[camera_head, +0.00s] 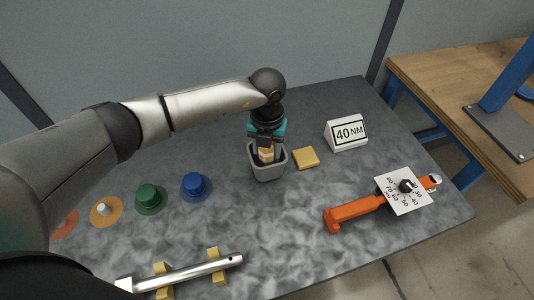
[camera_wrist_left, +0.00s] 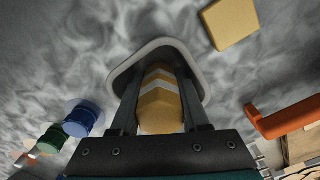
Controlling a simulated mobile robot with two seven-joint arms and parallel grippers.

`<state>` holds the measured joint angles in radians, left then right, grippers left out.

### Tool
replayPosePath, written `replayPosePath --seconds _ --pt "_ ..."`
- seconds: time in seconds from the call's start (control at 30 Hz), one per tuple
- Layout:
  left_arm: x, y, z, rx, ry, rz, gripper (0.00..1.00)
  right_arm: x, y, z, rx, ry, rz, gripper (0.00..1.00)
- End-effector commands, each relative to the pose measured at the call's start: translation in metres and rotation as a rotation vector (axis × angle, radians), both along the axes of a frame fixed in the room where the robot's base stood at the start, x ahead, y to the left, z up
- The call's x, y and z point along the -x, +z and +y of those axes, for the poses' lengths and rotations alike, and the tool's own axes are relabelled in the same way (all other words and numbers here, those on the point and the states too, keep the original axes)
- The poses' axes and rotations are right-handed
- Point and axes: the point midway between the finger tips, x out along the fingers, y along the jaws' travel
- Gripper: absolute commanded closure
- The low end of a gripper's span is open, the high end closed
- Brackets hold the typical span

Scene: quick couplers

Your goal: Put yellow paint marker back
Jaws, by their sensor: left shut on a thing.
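The yellow paint marker (camera_wrist_left: 160,105) has pale stripes and is between the fingers of my left gripper (camera_wrist_left: 160,120). The gripper is shut on it. In the head view my left gripper (camera_head: 266,148) points down into a grey cup (camera_head: 269,174) on the table, and a bit of the marker (camera_head: 266,155) shows between its fingers. In the wrist view the cup's rim (camera_wrist_left: 152,45) surrounds the marker and the fingertips. The cup hides the marker's lower end, so I cannot tell if it touches the bottom. My right gripper is not in view.
A yellow square block (camera_head: 306,158) lies just right of the cup. An orange tool (camera_head: 355,210) with a dial card (camera_head: 404,191) lies at the right. Blue (camera_head: 196,186) and green (camera_head: 150,198) couplers stand left; a metal bar (camera_head: 195,272) rests in front.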

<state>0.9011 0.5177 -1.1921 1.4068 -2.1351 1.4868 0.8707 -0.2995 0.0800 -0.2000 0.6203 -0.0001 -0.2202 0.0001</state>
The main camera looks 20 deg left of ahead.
Motion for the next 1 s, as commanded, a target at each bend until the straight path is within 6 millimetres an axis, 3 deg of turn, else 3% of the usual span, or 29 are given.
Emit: replayPosePath --seconds 0.23,0.27,0.5,0.67,0.87,1.0 --pt "0.0 -0.005 0.0 0.0 0.001 0.0 1.0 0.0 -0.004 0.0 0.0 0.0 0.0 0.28" --pt "0.0 -0.005 0.0 0.0 0.001 0.0 0.53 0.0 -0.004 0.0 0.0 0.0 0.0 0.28" --pt "0.0 -0.004 0.0 0.0 0.001 0.0 0.26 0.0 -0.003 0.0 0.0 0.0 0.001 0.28" --pt "0.0 -0.003 0.0 0.001 0.001 0.0 0.25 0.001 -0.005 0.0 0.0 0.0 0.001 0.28" --pt "0.0 0.03 0.0 0.002 0.001 -0.005 0.25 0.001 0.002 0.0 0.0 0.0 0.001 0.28" --pt "0.004 0.063 0.0 0.002 0.001 -0.007 0.25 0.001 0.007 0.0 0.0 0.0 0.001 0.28"
